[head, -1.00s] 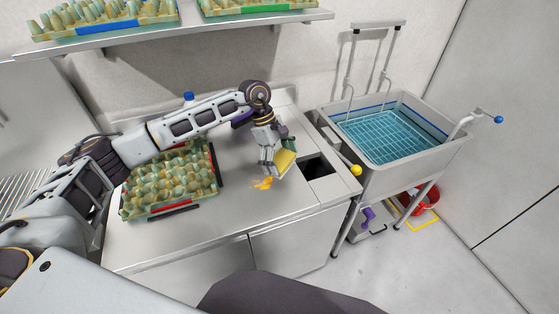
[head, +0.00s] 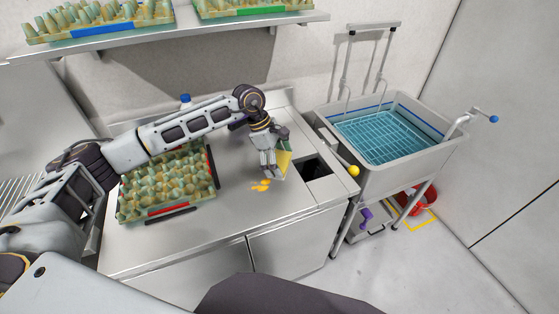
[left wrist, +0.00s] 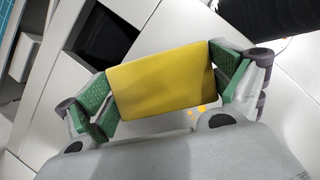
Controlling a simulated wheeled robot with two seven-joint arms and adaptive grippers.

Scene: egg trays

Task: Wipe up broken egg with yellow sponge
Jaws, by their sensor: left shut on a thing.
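The yellow sponge (left wrist: 163,82) is held between the green pads of my left gripper (left wrist: 160,88) in the left wrist view. In the head view the sponge (head: 284,164) shows at the gripper's right side, tilted, and my left gripper (head: 275,165) is just above the counter. The broken egg (head: 261,186) is an orange-yellow splash on the counter, just below and left of the gripper. In the left wrist view small orange spots (left wrist: 201,110) show just past the sponge's edge. I cannot tell if the sponge touches the counter. My right gripper is out of view.
An egg tray (head: 168,212) full of eggs stands on the counter (head: 225,225) left of the splash. A dark square opening (head: 316,169) lies right of the gripper. A sink with a blue rack (head: 385,137) stands further right. More egg trays sit on a shelf (head: 200,32) above.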

